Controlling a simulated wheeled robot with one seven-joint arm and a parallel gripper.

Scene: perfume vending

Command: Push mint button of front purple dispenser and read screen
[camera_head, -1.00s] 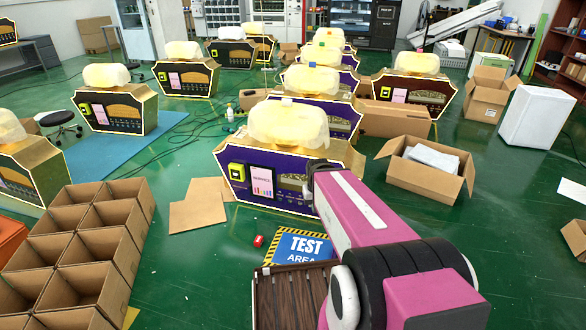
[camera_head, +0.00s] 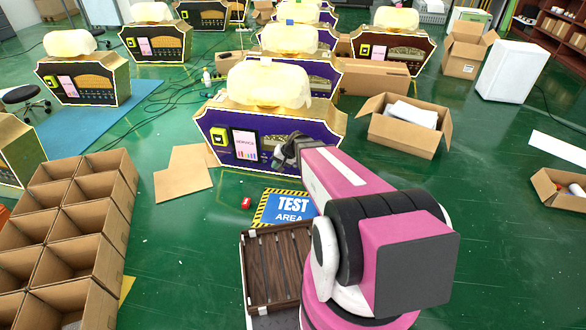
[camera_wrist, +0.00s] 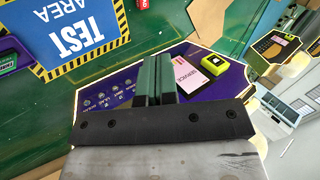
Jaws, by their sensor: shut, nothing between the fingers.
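The front purple dispenser (camera_head: 212,118) has a cream cover on top, a yellow box on its face and a pink and white SERVICE screen (camera_head: 246,145). My gripper (camera_head: 284,155) is in front of its face, right of the screen. In the wrist view, my gripper's dark green fingers (camera_wrist: 155,76) are together and empty, overlapping the purple panel (camera_wrist: 90,90). Several small labelled round buttons (camera_wrist: 115,90) show beside the fingers; I cannot tell which is mint. The screen (camera_wrist: 186,77) and yellow box (camera_wrist: 215,64) lie on the other side. I cannot tell whether the fingertips touch the panel.
A blue TEST AREA sign (camera_head: 290,205) and a small red object (camera_head: 246,203) lie on the green floor before the dispenser. Divided cardboard boxes (camera_head: 75,262) stand at left. An open carton (camera_head: 405,135) stands at right. More dispensers stand behind.

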